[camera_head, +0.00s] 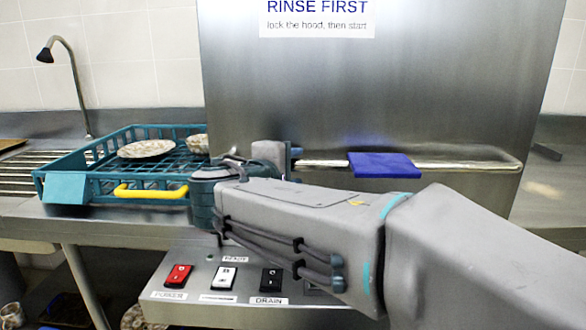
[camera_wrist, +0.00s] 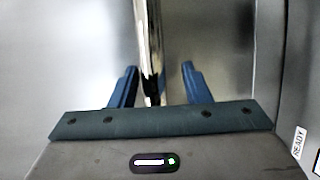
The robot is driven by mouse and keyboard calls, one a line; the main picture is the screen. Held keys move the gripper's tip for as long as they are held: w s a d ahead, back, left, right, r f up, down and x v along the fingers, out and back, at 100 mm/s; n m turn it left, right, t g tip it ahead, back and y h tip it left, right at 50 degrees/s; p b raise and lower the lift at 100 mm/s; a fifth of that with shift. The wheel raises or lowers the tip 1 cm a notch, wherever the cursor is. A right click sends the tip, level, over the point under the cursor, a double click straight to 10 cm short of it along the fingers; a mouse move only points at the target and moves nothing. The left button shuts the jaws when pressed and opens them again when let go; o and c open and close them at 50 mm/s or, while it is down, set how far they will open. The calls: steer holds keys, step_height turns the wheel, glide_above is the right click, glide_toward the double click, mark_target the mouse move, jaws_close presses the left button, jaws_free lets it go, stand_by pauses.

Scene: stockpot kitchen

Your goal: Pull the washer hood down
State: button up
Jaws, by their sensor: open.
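The washer hood (camera_head: 390,80) is a large steel panel in the head view, with its lower edge near counter height. My gripper (camera_head: 293,155) is at the left part of the bar, mostly hidden behind my own arm. In the wrist view my gripper (camera_wrist: 158,85) is open, and the bar handle (camera_wrist: 150,45) runs between its two blue fingers, with a gap on each side. The hood's steel surface (camera_wrist: 80,60) fills the background there.
A teal dish rack (camera_head: 75,165) with a yellow handle (camera_head: 150,191) and dirty plates (camera_head: 146,148) stands left of the hood. A control panel (camera_head: 200,300) with red, white and black switches is below my arm. A faucet (camera_head: 75,75) rises at the far left.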

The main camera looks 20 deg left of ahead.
steer(key=p+v, duration=0.1)
steer(key=v, duration=1.2)
steer(key=shift+s+p, duration=0.25)
steer(key=shift+p, duration=0.1)
